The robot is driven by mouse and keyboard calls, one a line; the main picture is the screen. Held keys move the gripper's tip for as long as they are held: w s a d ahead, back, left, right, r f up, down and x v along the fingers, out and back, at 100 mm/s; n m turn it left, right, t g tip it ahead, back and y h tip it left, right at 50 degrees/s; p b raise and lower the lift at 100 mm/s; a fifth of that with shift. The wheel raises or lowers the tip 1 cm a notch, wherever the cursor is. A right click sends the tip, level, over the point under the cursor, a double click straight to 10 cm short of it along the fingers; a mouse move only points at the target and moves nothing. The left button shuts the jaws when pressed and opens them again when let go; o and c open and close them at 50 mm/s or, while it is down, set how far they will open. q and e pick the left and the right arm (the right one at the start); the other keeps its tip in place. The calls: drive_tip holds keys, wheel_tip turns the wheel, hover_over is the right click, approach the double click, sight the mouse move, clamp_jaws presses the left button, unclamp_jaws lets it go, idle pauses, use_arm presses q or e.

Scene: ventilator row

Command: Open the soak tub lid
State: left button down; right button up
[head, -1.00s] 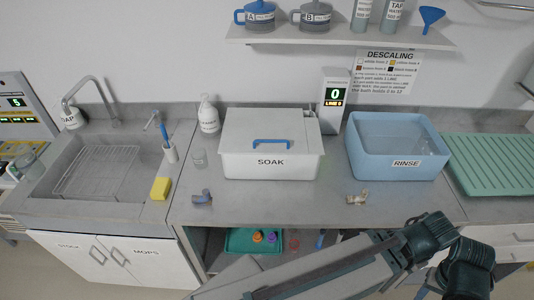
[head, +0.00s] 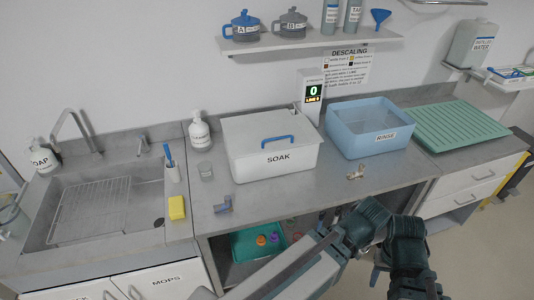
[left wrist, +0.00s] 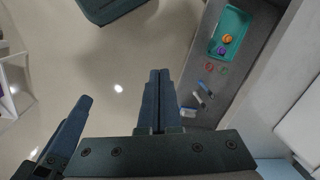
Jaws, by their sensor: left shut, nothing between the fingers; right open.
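The soak tub (head: 275,163) is a white box labelled SOAK on the counter. Its pale lid (head: 245,128) is down, with a blue bar handle (head: 278,140) on top, and nothing touches it. My right gripper (head: 380,272) is open, low in front of the counter at the lower right of the head view, well away from the tub and partly hidden by dark arm joints. My left gripper (left wrist: 158,105) shows in the left wrist view, shut and empty, above the floor beside the open lower shelf.
A blue RINSE tub (head: 372,145) and a green ribbed mat (head: 460,125) stand right of the soak tub. The sink is left.

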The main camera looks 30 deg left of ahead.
use_arm(q)
drive_tip(key=w+a+m+t+y+b, duration=0.2)
drive_tip(key=w+a+b, duration=0.3)
drive_tip(key=a, duration=0.3)
drive_tip(key=w+a+f+m+t+y+b, duration=0.1)
drive_tip(key=w+a+m+t+y+b, duration=0.2)
drive_tip(key=w+a+m+y+b, duration=0.2)
drive_tip(key=w+a+f+m+t+y+b, duration=0.1)
drive_tip(key=w+a+b, duration=0.4)
drive_tip(key=a, duration=0.6)
drive_tip(key=shift+w+f+m+t+y+b, duration=0.1)
drive_tip(key=shift+w+m+t+y+b, duration=0.1)
drive_tip(key=shift+m+t+y, duration=0.3)
drive_tip(key=shift+w+m+t+y+b, duration=0.1)
drive_tip(key=shift+m+t+y+b, duration=0.1)
drive_tip(key=shift+m+y, duration=0.5)
drive_tip(key=w+a+r+m+t+y+b, duration=0.3)
drive_tip(key=w+a+r+m+t+b, duration=0.1)
drive_tip(key=m, duration=0.7)
drive_tip(key=shift+w+a+r+m+t+b, duration=0.25)
drive_tip(key=shift+r+m+t+b, duration=0.15)
drive_tip(key=shift+r+t+b, duration=0.65)
drive_tip(key=p+x, duration=0.1)
drive_tip(key=x, duration=0.8)
drive_tip(key=shift+a+f, duration=0.25)
drive_tip(key=shift+a, duration=0.2)
drive_tip(key=shift+w, duration=0.1)
